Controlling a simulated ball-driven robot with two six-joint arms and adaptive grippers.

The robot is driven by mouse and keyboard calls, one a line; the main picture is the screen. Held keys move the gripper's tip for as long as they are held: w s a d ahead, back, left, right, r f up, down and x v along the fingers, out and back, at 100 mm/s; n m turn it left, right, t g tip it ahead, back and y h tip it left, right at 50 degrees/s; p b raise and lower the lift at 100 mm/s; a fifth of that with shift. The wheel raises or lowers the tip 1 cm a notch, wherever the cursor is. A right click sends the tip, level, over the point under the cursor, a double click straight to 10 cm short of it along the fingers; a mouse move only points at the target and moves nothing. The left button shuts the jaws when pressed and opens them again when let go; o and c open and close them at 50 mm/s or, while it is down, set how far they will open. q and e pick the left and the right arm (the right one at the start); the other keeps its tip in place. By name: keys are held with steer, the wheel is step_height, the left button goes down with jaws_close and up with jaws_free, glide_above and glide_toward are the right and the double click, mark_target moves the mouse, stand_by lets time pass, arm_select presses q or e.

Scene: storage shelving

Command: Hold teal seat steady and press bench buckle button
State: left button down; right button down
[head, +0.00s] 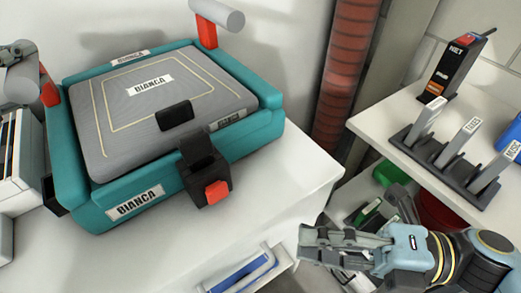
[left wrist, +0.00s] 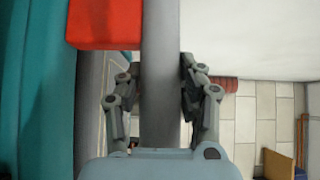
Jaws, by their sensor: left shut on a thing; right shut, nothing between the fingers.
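The teal seat (head: 188,172) with a grey cushion and BIANCA labels sits on a white surface at the left of the head view. Its front edge carries a black buckle (head: 203,151) with a red button (head: 217,192). My left gripper (head: 22,50) is at the far left edge, shut on the seat's grey armrest bar (head: 18,84). In the left wrist view its fingers (left wrist: 158,95) flank the bar (left wrist: 160,40) beside a red bracket (left wrist: 105,25). My right gripper (head: 305,246) is shut and empty, right of and below the button, apart from it.
A black block (head: 175,115) lies on the cushion. The white surface right of the seat is clear.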

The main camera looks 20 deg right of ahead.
arm_select(q)
steer(key=shift+f, duration=0.1)
steer(key=c, duration=0.7)
jaws_free()
steer(key=shift+c, duration=0.2)
steer(key=v, duration=0.7)
steer(key=shift+s, duration=0.25)
steer(key=shift+a, duration=0.1)
